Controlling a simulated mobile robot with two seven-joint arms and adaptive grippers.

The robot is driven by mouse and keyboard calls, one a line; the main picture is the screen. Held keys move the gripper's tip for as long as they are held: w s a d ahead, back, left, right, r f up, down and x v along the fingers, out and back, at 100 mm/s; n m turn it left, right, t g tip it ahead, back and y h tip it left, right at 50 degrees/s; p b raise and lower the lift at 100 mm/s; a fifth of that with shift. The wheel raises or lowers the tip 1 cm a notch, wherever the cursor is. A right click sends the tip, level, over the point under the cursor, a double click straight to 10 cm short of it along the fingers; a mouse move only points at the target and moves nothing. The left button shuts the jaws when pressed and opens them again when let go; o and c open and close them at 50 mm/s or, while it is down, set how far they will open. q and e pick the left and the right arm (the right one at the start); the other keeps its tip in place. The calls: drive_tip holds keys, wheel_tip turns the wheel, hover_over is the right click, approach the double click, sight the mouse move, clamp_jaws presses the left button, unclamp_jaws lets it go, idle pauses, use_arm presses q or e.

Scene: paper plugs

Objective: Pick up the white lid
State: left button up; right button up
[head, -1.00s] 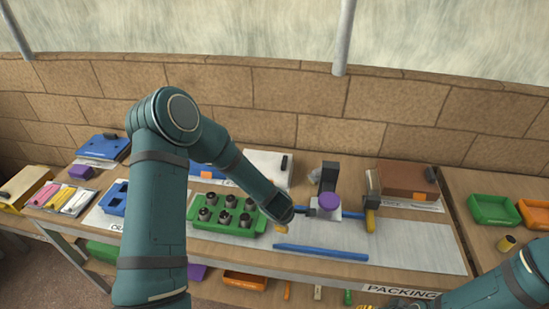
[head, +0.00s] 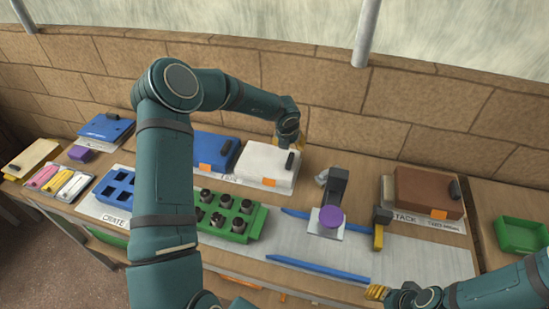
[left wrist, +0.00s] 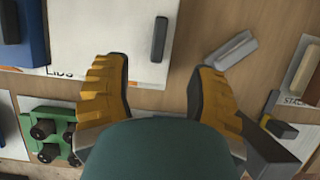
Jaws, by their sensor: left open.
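The white lid (head: 262,160) lies flat on the bench near the back wall, with a dark upright handle (head: 290,161) near its right end and an orange tag on its front edge. My left gripper (head: 288,143) is above the lid's back right part, behind the handle. In the left wrist view the white lid (left wrist: 100,30) and its handle (left wrist: 159,39) show beyond the open yellow fingers (left wrist: 162,75), which hold nothing. My right gripper (head: 377,292) is at the bench's front edge, only partly visible; its jaw state is unclear.
A blue lid (head: 212,150) lies left of the white lid. A green tray (head: 255,224) with several dark plugs stands in front. Blue bars lie on the grey mat.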

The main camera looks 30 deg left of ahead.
sight(290, 159)
use_arm(q)
drive_tip(key=x, duration=0.7)
drive_tip(key=shift+s+f+b, duration=0.1)
drive_tip(key=shift+f+b, duration=0.05)
drive_tip(key=shift+b, duration=0.15)
drive_tip(key=f, duration=0.4)
drive_tip(key=shift+w+f, duration=0.1)
drive_tip(key=shift+w, duration=0.2)
drive_tip(key=shift+w+a+f, duration=0.1)
drive_tip(key=shift+w+f, duration=0.1)
drive_tip(key=shift+f, duration=0.3)
clamp_jaws()
